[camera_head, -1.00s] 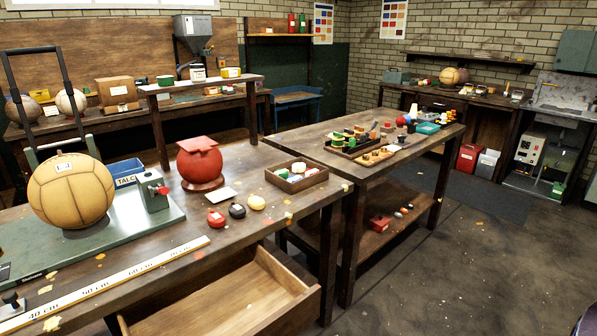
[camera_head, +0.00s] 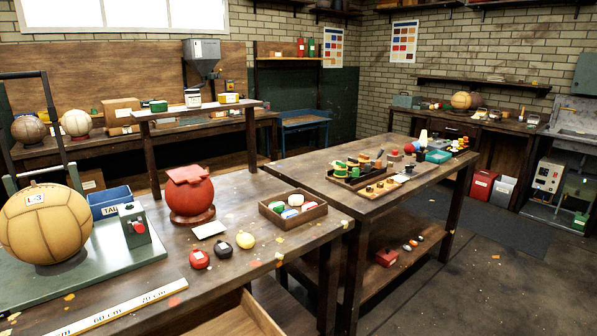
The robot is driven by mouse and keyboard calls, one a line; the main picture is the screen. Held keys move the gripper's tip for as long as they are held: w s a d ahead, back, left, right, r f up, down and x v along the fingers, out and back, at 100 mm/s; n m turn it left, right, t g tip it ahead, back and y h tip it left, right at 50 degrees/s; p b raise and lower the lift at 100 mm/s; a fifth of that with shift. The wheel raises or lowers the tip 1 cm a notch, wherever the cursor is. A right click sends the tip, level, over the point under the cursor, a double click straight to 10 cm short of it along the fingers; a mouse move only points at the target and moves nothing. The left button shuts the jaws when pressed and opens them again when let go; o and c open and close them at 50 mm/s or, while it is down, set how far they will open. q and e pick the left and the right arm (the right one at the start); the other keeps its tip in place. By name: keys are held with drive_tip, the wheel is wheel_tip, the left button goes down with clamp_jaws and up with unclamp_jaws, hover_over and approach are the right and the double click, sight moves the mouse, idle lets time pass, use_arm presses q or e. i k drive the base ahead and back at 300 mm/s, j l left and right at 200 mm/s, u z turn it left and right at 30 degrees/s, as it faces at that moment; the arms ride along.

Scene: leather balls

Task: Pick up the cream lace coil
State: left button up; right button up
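A small round cream coil (camera_head: 245,240) lies on the near wooden workbench (camera_head: 330,226), towards its front edge. A black coil (camera_head: 224,250) lies just left of it, and a red coil (camera_head: 199,259) lies further left. The three are in a row and apart from one another. Lace detail on the cream coil is too small to make out. Neither of my grippers shows in this view.
A wooden tray of several coloured pieces (camera_head: 264,210) sits behind the cream coil. A white card (camera_head: 208,230), a red lidded pot (camera_head: 189,193) and a large tan ball (camera_head: 45,222) stand to the left. An open drawer (camera_head: 247,318) juts out below the bench front.

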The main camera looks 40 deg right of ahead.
sight(296, 200)
drive_tip(key=i+l+u, duration=0.2)
drive_tip(key=l, duration=1.55)
drive_tip(key=l+u, duration=0.25)
drive_tip(key=l, duration=1.55)
